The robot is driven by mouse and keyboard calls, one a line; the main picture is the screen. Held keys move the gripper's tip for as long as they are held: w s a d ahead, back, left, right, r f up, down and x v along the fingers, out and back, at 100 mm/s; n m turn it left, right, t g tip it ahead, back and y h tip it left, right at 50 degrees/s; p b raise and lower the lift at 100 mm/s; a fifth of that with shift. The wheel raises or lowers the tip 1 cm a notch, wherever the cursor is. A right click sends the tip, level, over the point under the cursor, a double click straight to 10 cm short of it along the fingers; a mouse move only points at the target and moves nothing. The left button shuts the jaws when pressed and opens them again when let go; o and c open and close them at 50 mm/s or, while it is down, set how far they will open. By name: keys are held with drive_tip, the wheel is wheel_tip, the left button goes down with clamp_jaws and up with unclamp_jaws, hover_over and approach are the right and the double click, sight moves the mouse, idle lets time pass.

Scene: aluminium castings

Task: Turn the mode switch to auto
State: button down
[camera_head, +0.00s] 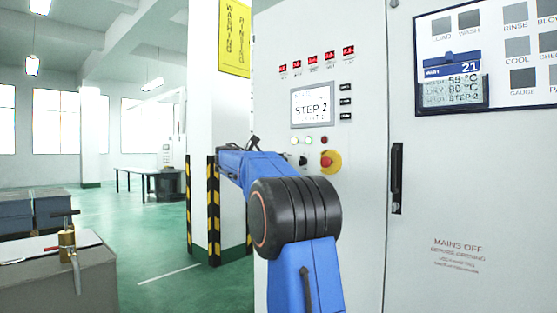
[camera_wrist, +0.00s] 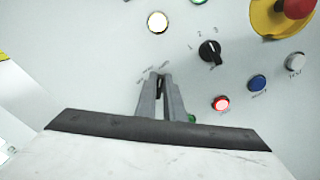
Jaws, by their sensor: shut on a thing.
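In the wrist view my gripper (camera_wrist: 160,88) reaches the pale control panel, its two grey fingers closed around a small dark switch knob (camera_wrist: 159,84). Only a sliver of this knob shows between the fingers, so its pointing direction is hard to tell. Small lettering around it is too small to read, so I cannot confirm that it is the mode switch. A second black rotary knob (camera_wrist: 210,51) sits free to the upper right, with small markings around it. In the head view my blue arm hides the gripper and the gripped knob.
Close by are a lit red button (camera_wrist: 221,103), a green button (camera_wrist: 191,118) partly behind a finger, a blue button (camera_wrist: 257,82), a white button (camera_wrist: 296,61) and a red emergency stop (camera_wrist: 298,8). The cabinet screen (camera_head: 312,106) reads STEP 2. A striped post (camera_head: 213,210) stands left.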

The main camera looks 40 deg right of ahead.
drive_tip(key=shift+f, duration=0.1)
idle(0.3)
drive_tip(key=c, duration=1.9)
unclamp_jaws()
drive_tip(key=shift+o, duration=0.2)
drive_tip(key=shift+a, duration=0.15)
drive_tip(key=s+a, duration=0.1)
drive_tip(key=a, duration=1.6)
drive_tip(key=shift+s, duration=0.2)
drive_tip(key=shift+a, duration=0.1)
